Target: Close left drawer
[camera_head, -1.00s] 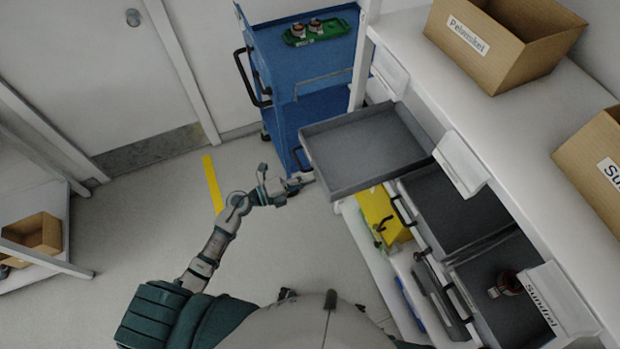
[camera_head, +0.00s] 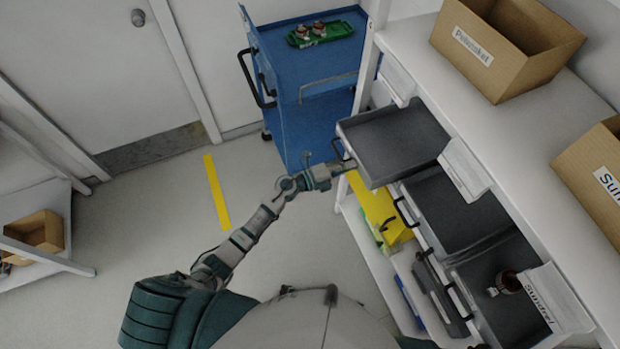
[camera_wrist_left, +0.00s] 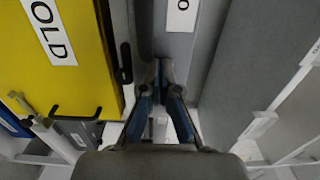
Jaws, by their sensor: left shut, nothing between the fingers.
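The left drawer (camera_head: 398,143) is a grey tray at the far end of the row under the worktop. It sticks part of the way out of the shelf and is empty. My left gripper (camera_head: 347,165) is shut and empty at the drawer's front. In the left wrist view the gripper (camera_wrist_left: 160,68) has its fingertips together against or very near a grey front panel (camera_wrist_left: 178,45); contact is hard to tell. My right gripper is not in view.
Two more open grey drawers (camera_head: 455,208) are on the right; the nearest holds a small part (camera_head: 508,283). A yellow bin (camera_head: 378,212) sits below. A blue cart (camera_head: 300,110) stands behind. Cardboard boxes (camera_head: 490,75) are on the worktop (camera_head: 520,130).

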